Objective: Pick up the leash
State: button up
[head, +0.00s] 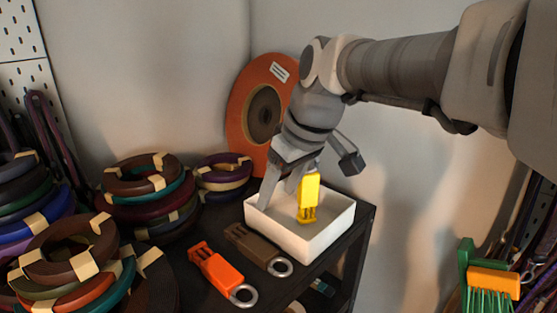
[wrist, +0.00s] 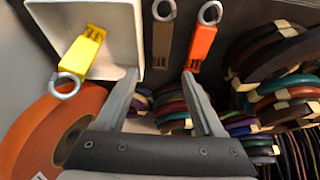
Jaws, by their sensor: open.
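Three flat clip-like pieces with metal rings are in view, and I cannot tell which is the leash. The yellow one (head: 310,190) leans steeply in the white tray; in the wrist view (wrist: 83,52) its ring is toward the lower left. The brown one (head: 252,244) and the orange one (head: 215,268) lie beside the tray on the dark shelf; they also show in the wrist view, brown (wrist: 162,40) and orange (wrist: 202,42). My gripper (head: 279,193) is open and empty, above the tray's left side. In the wrist view its fingers (wrist: 158,76) are spread apart.
The white tray (head: 325,236) stands at the right end of the dark shelf (head: 366,222). Stacked cord coils (head: 140,180) crowd the left. An orange spool (head: 240,100) leans on the wall behind. A green and orange piece with strands (head: 490,280) is at lower right.

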send_over(250, 240)
jog(key=s+d, duration=0.2)
jog(key=shift+n, duration=0.3)
notch_tip(250, 240, down, 10)
jog(key=shift+s+d+f, duration=0.1)
jog(key=shift+d+f, duration=0.05)
jog(key=shift+f, duration=0.1)
jog(key=shift+p+x, duration=0.3)
jog(key=shift+x, duration=2.65)
jog(key=shift+r, duration=0.1)
grip_shut()
